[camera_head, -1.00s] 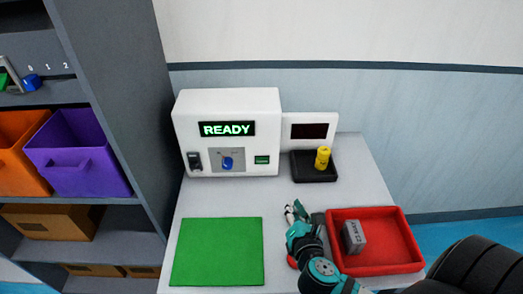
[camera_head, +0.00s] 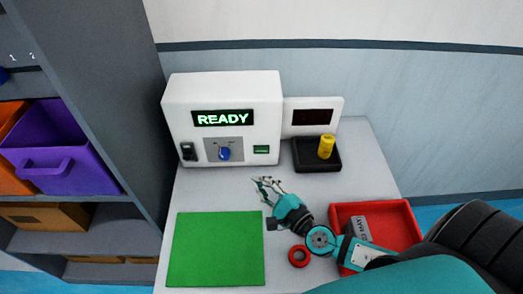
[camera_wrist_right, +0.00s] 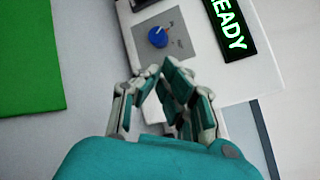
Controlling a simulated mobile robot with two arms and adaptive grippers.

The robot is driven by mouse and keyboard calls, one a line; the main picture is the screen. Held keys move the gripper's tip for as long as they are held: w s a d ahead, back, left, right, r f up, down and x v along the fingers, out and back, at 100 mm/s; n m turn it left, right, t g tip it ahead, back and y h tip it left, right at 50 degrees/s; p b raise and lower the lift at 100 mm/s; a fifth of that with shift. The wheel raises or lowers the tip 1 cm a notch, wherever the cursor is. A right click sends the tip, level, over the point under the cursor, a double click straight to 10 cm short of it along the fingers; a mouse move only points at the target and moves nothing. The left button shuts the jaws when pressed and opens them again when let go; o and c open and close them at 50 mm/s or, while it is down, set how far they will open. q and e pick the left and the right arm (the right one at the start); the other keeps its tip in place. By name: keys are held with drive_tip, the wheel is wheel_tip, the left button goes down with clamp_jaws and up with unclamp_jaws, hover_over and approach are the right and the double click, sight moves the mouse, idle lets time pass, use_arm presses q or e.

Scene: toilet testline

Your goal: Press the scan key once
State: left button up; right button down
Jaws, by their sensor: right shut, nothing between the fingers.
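The white machine (camera_head: 222,90) stands at the back of the table, its display (camera_head: 222,118) lit with READY. On its front are a blue knob (camera_head: 224,154), a black switch (camera_head: 188,151) and a small green key (camera_head: 261,149) whose label is too small to read. My right gripper (camera_head: 262,184) is shut and empty over the table, in front of the machine and apart from it, below the green key in the head view. In the right wrist view, the gripper (camera_wrist_right: 155,78) covers part of the machine front; the blue knob (camera_wrist_right: 158,37) shows beyond it, the green key does not.
A black tray (camera_head: 310,165) holding a yellow object (camera_head: 326,147) stands right of the machine. A green mat (camera_head: 217,250) lies front left. A red ring (camera_head: 299,256) and a red tray (camera_head: 398,212) with a grey box (camera_head: 361,229) lie near my right arm. A shelf stands left.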

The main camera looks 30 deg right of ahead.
sight(261, 150)
drive_tip(key=shift+w+d, duration=0.3)
drive_tip(key=shift+w, duration=0.3)
drive_tip(key=shift+w+d, duration=0.3)
drive_tip(key=shift+w, duration=0.3)
drive_tip(key=w, duration=0.1)
drive_tip(key=w+d, duration=0.1)
drive_tip(key=w, duration=0.1)
drive_tip(key=shift+d, duration=0.25)
drive_tip(key=shift+w+d, duration=0.35)
drive_tip(key=shift+w, duration=0.45)
use_arm(q)
drive_tip(key=shift+w+d+f, duration=0.25)
drive_tip(key=shift+w+d, duration=0.1)
drive_tip(key=shift+w, duration=0.1)
drive_tip(key=shift+w+a, duration=0.1)
drive_tip(key=shift+w, duration=0.1)
use_arm(e)
drive_tip(key=shift+w+d, duration=0.2)
drive_tip(key=shift+w, duration=0.2)
